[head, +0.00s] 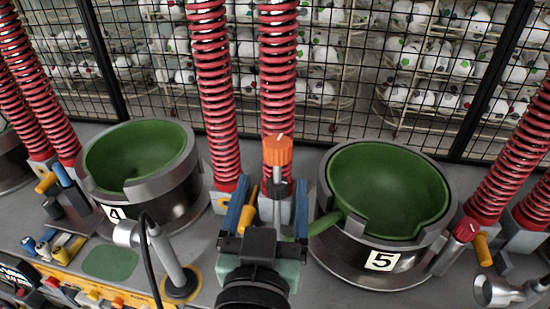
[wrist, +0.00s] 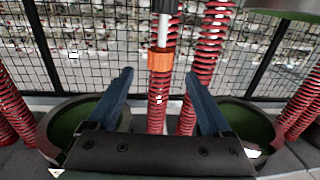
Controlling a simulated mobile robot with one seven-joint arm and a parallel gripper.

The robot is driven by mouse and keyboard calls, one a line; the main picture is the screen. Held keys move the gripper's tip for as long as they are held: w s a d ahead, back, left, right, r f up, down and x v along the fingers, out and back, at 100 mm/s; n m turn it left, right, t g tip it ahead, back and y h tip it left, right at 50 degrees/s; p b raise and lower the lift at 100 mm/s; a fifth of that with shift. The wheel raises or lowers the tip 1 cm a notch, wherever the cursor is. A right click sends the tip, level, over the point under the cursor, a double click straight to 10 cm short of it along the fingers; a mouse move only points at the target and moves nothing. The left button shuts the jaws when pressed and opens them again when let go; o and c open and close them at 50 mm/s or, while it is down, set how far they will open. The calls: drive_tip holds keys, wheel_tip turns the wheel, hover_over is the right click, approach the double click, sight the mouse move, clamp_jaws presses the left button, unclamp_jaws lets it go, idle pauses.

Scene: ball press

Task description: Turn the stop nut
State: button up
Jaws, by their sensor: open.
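The stop nut is probably the orange cap (head: 277,150) with a pale mark on top. It sits upright on a thin rod between bowls 4 and 5 in the head view. In the wrist view the orange nut (wrist: 160,60) is in the upper middle, on a shaft with a white section and a dark part above it. My gripper (head: 259,184) has two blue fingers, spread apart and empty. In the head view the fingertips are below and slightly left of the nut. In the wrist view the nut appears between and just beyond the fingertips (wrist: 158,73).
Green-lined bowl 4 (head: 137,152) stands left and bowl 5 (head: 388,190) right. Tall red springs (head: 214,90) rise close behind the nut. A black mesh fence (head: 345,60) stands behind.

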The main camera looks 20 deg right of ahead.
sight(278, 158)
drive_tip(key=p+x, duration=0.2)
drive_tip(key=x, duration=0.7)
drive_tip(key=shift+w+d, duration=0.1)
clamp_jaws()
drive_tip(key=shift+r+n+y+p, duration=0.25)
drive_tip(key=shift+y+p, duration=0.25)
drive_tip(key=shift+p, duration=0.45)
drive_tip(key=shift+n+t+y+p, duration=0.35)
drive_tip(key=shift+t+y+p, duration=0.05)
drive_tip(key=shift+p, duration=0.25)
drive_tip(key=shift+f+y, duration=0.2)
drive_tip(key=shift+y, duration=0.1)
unclamp_jaws()
